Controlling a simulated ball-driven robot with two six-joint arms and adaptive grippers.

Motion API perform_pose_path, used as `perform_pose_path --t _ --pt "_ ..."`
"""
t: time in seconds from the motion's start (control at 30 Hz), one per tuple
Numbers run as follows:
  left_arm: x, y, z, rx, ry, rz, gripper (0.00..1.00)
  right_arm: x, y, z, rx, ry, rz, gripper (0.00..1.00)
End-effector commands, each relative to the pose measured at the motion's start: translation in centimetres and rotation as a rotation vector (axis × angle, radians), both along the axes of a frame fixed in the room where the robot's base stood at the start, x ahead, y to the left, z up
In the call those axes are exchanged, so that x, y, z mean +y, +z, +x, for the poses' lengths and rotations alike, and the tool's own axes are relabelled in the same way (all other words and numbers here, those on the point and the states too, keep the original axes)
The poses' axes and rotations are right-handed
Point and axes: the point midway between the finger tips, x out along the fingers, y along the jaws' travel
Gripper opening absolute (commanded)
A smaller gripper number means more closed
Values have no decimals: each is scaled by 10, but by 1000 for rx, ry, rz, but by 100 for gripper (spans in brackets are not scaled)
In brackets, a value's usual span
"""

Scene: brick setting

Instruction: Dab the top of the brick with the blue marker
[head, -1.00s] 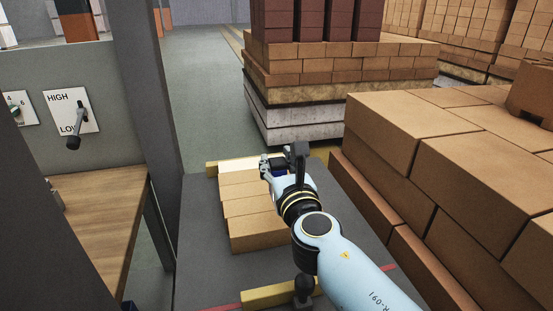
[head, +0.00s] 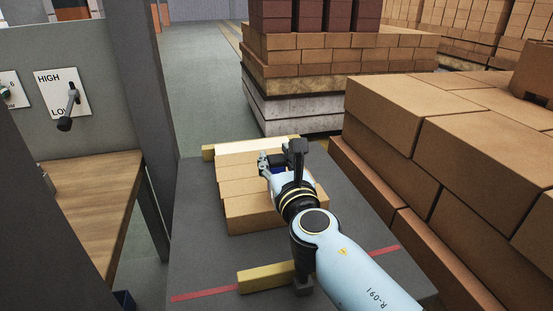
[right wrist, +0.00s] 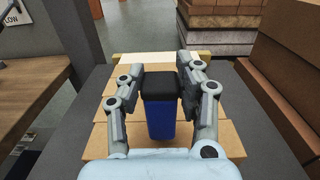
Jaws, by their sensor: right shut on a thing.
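My right gripper (head: 279,163) is shut on the blue marker (right wrist: 161,112). In the right wrist view the marker stands between the two fingers, with a black upper end and a blue body. Several tan bricks (head: 248,207) lie side by side in a row on a dark grey table. The gripper is over the right side of this row and hides part of it. The marker's lower tip is hidden, so I cannot tell whether it touches a brick. My left gripper is not in view.
A yellow bar (head: 265,277) lies at the near side of the grey tabletop (head: 195,255), beside a red stripe (head: 205,294). Another yellow bar (head: 208,153) lies behind the row. Large stacked bricks (head: 425,150) rise close on the right. A wooden bench (head: 85,200) stands left.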

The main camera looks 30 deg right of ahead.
Motion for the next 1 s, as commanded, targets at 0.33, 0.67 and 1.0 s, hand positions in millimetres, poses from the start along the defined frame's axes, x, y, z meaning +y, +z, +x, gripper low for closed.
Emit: perform_pose_path --t 0.33,0.67,1.0 --pt "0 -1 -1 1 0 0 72 0 -1 0 -1 0 0 13" --pt "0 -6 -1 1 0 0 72 0 -5 0 -1 0 0 13" --pt "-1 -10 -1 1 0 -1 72 0 -9 0 -1 0 0 13"
